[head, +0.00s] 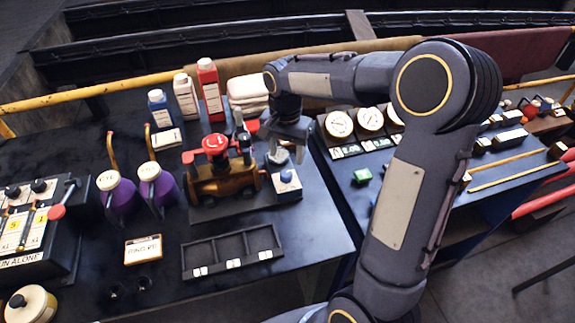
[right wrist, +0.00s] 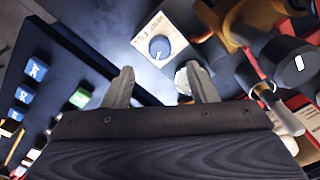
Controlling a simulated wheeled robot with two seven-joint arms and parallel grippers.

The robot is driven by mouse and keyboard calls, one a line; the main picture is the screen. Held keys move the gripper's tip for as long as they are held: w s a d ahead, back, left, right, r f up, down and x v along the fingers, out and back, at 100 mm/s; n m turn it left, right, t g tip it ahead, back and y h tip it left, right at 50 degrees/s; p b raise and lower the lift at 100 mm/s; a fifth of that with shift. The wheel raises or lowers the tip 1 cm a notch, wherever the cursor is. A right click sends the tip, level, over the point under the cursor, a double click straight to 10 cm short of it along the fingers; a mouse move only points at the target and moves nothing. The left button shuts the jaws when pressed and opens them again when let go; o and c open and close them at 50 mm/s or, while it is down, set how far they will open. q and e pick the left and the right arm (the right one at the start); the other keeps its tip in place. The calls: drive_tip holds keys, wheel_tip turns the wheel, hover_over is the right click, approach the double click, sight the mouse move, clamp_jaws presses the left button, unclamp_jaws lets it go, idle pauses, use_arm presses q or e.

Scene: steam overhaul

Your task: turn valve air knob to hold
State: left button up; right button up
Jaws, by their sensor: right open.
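A blue knob (head: 286,175) sits on a small box with a white label plate (head: 289,188), right of the model steam engine (head: 222,178). In the right wrist view, the blue knob (right wrist: 159,47) has a pointer mark, and the lettering on its plate (right wrist: 177,40) is too small to read surely. My right gripper (head: 288,150) is open and empty, above and slightly behind the knob box. In the right wrist view its fingertips (right wrist: 161,80) are spread, with the knob beyond them, not touched. My left gripper is not in view.
A pale round metal part (head: 277,157) stands close behind the knob box. A dark compartment tray (head: 233,251) lies in front of the engine. Purple oil cans (head: 118,196) stand left.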

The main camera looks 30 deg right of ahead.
sight(286, 173)
wheel_tip(286, 173, down, 7)
drive_tip(key=shift+f+p, duration=0.2)
drive_tip(key=shift+p, duration=0.15)
drive_tip(key=c, duration=1)
drive_tip(key=shift+o, duration=0.2)
